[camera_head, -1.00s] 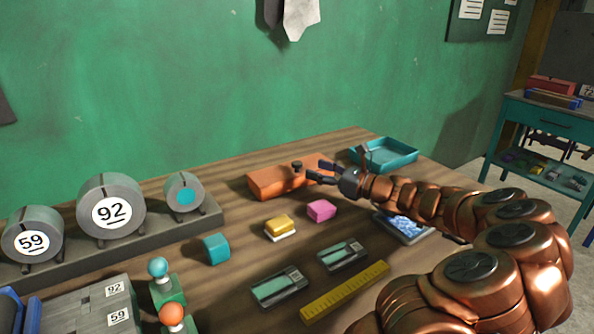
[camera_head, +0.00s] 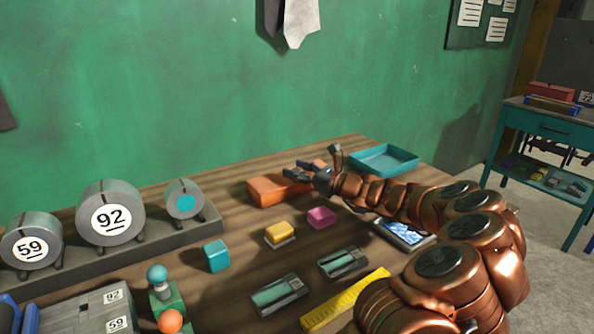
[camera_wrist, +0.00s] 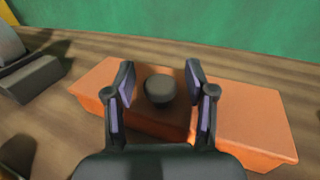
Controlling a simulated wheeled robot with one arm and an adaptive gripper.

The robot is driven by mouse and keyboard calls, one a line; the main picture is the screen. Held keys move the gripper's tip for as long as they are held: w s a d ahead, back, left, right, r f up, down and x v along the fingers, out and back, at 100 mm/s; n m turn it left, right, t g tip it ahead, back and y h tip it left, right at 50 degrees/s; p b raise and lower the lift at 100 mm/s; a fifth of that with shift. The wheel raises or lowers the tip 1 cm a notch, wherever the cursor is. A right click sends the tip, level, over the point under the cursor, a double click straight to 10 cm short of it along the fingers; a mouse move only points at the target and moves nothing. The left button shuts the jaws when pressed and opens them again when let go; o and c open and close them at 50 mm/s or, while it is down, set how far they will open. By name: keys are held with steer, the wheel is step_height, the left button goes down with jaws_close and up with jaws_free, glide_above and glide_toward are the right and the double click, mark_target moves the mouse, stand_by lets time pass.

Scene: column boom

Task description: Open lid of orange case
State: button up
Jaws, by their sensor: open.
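The orange case (camera_head: 266,191) lies near the back of the wooden table, partly hidden by my gripper (camera_head: 290,172) in the head view. In the wrist view the case (camera_wrist: 240,120) spans the middle, with a dark round knob (camera_wrist: 159,89) on top. My gripper (camera_wrist: 158,85) is open, with one finger on each side of the knob. A gap shows between the knob and each finger. The case looks closed.
A teal tray (camera_head: 384,160) stands behind my arm at the back right. A yellow block (camera_head: 279,231), a pink block (camera_head: 321,217) and a teal cube (camera_head: 216,255) lie in front of the case. Grey numbered drums (camera_head: 111,212) stand at the left.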

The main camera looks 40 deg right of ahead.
jaws_close()
stand_by(0.5)
